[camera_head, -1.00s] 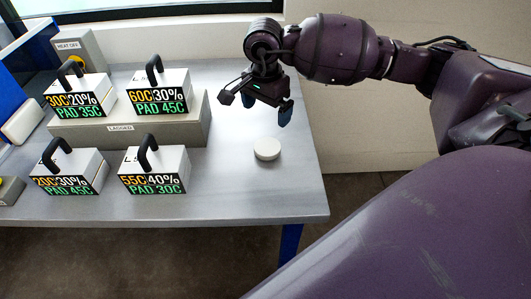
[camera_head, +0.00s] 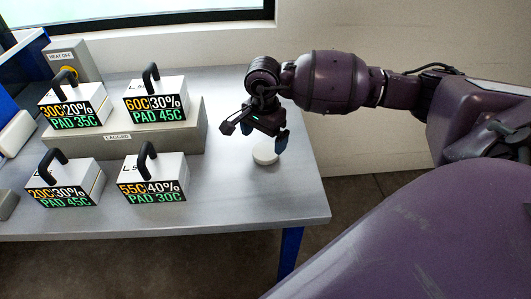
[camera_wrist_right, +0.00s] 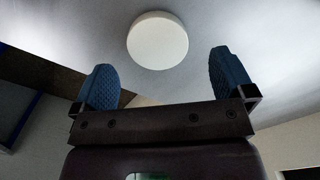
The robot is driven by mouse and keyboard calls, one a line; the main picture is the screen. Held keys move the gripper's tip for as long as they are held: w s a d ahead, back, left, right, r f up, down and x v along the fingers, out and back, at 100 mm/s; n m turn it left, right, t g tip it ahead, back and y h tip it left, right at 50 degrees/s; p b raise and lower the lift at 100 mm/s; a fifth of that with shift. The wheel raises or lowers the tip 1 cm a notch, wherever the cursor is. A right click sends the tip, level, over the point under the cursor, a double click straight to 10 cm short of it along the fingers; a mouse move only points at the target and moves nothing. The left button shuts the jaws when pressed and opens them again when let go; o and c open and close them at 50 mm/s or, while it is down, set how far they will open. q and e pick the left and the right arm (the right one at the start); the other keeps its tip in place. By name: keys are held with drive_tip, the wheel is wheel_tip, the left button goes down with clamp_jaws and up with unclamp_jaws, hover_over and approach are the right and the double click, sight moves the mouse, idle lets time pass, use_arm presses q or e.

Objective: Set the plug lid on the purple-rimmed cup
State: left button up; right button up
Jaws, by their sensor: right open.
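The plug lid is probably the small white round disc (camera_head: 265,155) lying flat on the grey table, right of the display boxes. My right gripper (camera_head: 264,135) is just above and behind it, pointing down, and hides part of its far side. In the right wrist view the disc (camera_wrist_right: 157,40) shows whole, beyond the two blue fingertips. Those fingers (camera_wrist_right: 161,76) are wide apart with nothing between them. No purple-rimmed cup shows in either view. My left gripper is out of view.
Several white boxes with black handles and display fronts, such as the 55C box (camera_head: 153,178), stand at left. Two sit on a grey block labelled LAGGED (camera_head: 118,140). A HEAT OFF box (camera_head: 66,62) stands behind. The table (camera_head: 225,195) is clear around the disc.

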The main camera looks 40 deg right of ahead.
sight(266, 150)
drive_tip(key=shift+s+d+f, duration=0.1)
drive_tip(key=shift+f, duration=1.1)
drive_tip(key=shift+s+d+f, duration=0.1)
drive_tip(key=shift+f, duration=1.05)
drive_tip(key=c, duration=1)
drive_tip(key=shift+r, duration=0.1)
wheel_tip(266, 150, up, 20)
drive_tip(key=shift+f+p, duration=0.1)
drive_tip(key=shift+p, duration=0.45)
drive_tip(key=s+a+f+n, duration=0.1)
drive_tip(key=a+f+n, duration=0.2)
drive_tip(key=f+n, duration=0.1)
drive_tip(key=s+a+f+n, duration=0.1)
drive_tip(key=a+f+n, duration=0.3)
drive_tip(key=n, duration=0.2)
drive_tip(key=s+a+f+n, duration=0.1)
drive_tip(key=a+f+n, duration=0.3)
drive_tip(key=n, duration=0.1)
drive_tip(key=shift+s+a+f, duration=0.1)
drive_tip(key=shift+s+a, duration=0.05)
